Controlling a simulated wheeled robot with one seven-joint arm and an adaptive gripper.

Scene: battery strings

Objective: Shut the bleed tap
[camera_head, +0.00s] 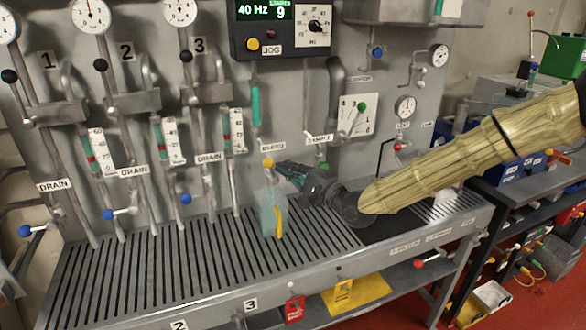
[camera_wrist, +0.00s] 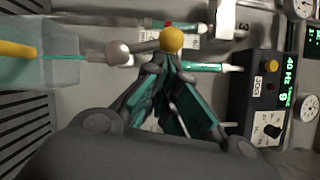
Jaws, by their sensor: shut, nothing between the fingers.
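The bleed tap has a yellow ball knob (camera_head: 267,162) just below the BLEED label (camera_head: 273,148). In the wrist view the yellow knob (camera_wrist: 173,40) is just beyond my fingertips, close to them or touching; I cannot tell which. The tap's pale body (camera_wrist: 120,53) is left of it, and a thin teal line like a stream runs from it into a translucent jug (camera_wrist: 62,68). The jug (camera_head: 266,215) with a yellow handle stands on the grating under the tap. My gripper (camera_head: 279,169) is shut and empty, right of the knob; it also fills the wrist view (camera_wrist: 172,64).
A slotted grating bench (camera_head: 150,275) runs below the panel. Several drain lines with flow gauges are at left. A teal-filled tube (camera_head: 256,105) is above the tap. The control box (camera_head: 275,30) is at the top, and the sample outlet (camera_head: 320,138) is right of the tap.

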